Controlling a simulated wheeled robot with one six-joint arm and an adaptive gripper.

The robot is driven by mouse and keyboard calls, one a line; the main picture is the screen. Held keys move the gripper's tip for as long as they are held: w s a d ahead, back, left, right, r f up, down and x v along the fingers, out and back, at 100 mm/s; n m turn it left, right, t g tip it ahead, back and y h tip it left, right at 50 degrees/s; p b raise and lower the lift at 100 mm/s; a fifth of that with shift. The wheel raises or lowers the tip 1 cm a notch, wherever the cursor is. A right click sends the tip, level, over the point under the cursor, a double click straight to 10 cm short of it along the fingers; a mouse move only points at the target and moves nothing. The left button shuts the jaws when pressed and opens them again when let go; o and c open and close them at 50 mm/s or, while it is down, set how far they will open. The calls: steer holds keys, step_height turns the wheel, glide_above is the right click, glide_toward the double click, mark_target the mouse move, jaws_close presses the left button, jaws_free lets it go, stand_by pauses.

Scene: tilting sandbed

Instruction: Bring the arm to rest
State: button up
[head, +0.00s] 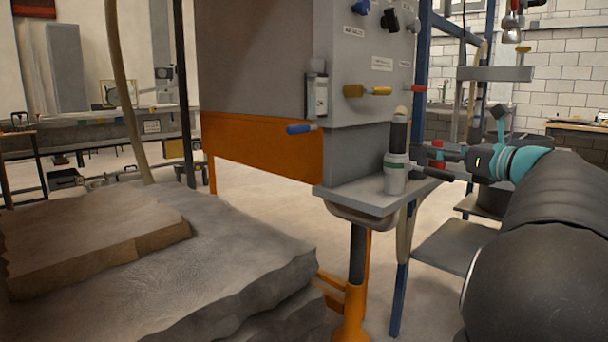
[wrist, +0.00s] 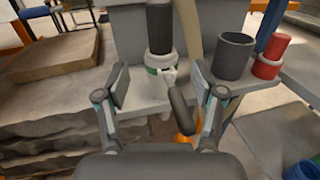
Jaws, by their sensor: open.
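My gripper (head: 436,161) is at the right of the head view, reaching left toward a small grey ledge. In the wrist view my gripper (wrist: 161,88) has its two fingers spread wide with nothing held between them. A light grey canister with a green band and black upper part (head: 396,172) stands upright on the ledge, just beyond the fingers. It also shows in the wrist view (wrist: 160,62). Its dark lever handle (wrist: 180,110) points back between the open fingers. I cannot tell if either finger touches it. My arm (head: 550,195) is stretched out.
The ledge (head: 340,197) sits below a grey cabinet (head: 350,70) with valves and a blue-handled lever (head: 300,128). A dark grey cup (wrist: 233,57) and a red cylinder (wrist: 268,62) stand right of the canister. Layered sand-coloured slabs (head: 220,255) fill the lower left.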

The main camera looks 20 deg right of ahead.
steer(key=a+f+n+g+y+p, duration=0.1)
steer(key=a+f+n+g, duration=0.4)
steer(key=a, duration=0.8)
steer(key=a+f+n+g+y+p, duration=0.1)
steer(key=a+f+n+g+p, duration=0.15)
steer(key=a+f+n, duration=0.75)
steer(key=s+a+f+n+g+h+p, duration=0.1)
steer(key=s+a+f+n+g+h, duration=0.1)
steer(key=s+a+f+n, duration=0.3)
steer(key=s+a+f+n+g+h+p, duration=0.1)
steer(key=s+a+f+n, duration=0.4)
steer(key=s+a+n, duration=0.5)
steer(key=s+n+g+h, duration=0.1)
steer(key=s+n, duration=0.2)
steer(key=n, duration=0.1)
steer(key=shift+a+g+h, duration=0.3)
steer(key=shift+g+h, duration=0.05)
steer(key=shift+h, duration=0.05)
